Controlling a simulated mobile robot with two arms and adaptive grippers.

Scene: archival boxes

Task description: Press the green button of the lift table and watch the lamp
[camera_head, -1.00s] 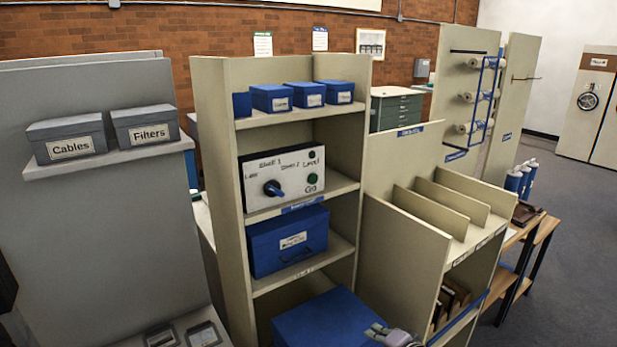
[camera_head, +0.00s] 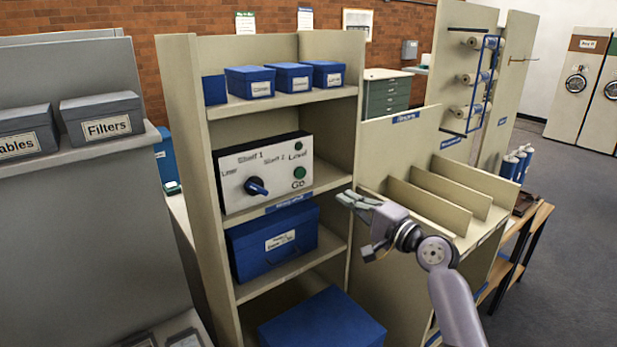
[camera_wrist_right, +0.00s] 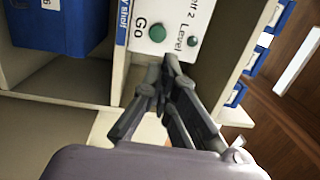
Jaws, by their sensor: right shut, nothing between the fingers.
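The white control panel (camera_head: 235,170) stands on a shelf of the beige rack. It carries a blue knob (camera_head: 256,187), a green button (camera_head: 299,172) above the word "Go", and a small dark green lamp (camera_head: 300,146) by the word "Level". The lamp looks unlit. My right gripper (camera_head: 346,199) is shut and empty, right of and below the panel, apart from the button. In the right wrist view the shut fingertips (camera_wrist_right: 169,62) point toward the panel, just below the green button (camera_wrist_right: 157,36); the lamp (camera_wrist_right: 191,41) is beside it. My left gripper is not in view.
Blue boxes (camera_head: 279,237) sit on the shelves below and above the panel. A large blue box (camera_head: 322,322) is at the rack's bottom. Beige dividers (camera_head: 430,200) stand right, close to my right arm. Grey labelled boxes (camera_head: 102,116) are left.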

